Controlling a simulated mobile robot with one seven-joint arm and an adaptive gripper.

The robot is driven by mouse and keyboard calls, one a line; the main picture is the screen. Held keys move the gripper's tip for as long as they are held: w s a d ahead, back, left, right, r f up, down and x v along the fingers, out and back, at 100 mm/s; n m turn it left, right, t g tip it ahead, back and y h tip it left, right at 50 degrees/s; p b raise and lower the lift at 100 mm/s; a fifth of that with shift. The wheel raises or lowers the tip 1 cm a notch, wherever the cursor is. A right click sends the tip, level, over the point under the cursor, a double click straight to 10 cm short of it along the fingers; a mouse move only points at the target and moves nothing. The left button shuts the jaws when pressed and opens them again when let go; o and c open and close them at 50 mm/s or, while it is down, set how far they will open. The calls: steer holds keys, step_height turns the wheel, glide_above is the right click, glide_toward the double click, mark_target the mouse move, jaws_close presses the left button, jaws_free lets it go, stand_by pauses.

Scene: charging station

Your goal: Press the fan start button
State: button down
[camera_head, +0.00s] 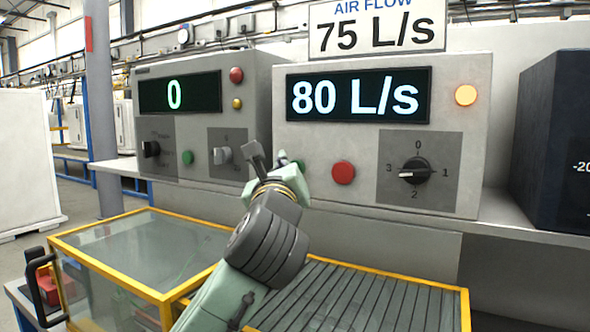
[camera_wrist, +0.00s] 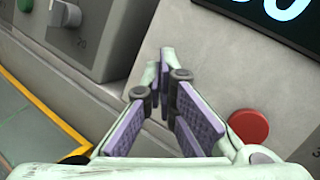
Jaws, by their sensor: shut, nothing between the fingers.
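The right control box (camera_head: 470,130) shows "80 L/s" on its display (camera_head: 357,96). A sliver of a green button (camera_head: 299,166) shows on its front, left of the red button (camera_head: 343,172), mostly hidden by my gripper. My gripper (camera_head: 270,156) is shut and empty, its fingertips at this green button; I cannot tell whether they touch it. In the wrist view the fingertips (camera_wrist: 166,56) point at the grey box face, with the red button (camera_wrist: 249,126) to their right. The green button is hidden there behind the fingers.
A lit orange lamp (camera_head: 466,95) and a rotary dial (camera_head: 415,171) sit on the right box. The left box (camera_head: 255,90) displays 0. A sign (camera_head: 376,30) reads "AIR FLOW 75 L/s". A yellow-edged glass case (camera_head: 140,250) stands below my arm.

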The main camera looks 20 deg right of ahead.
steer(key=shift+s+a, duration=0.8)
steer(key=shift+a, duration=0.2)
steer(key=shift+s+a, duration=0.75)
steer(key=shift+a, duration=0.25)
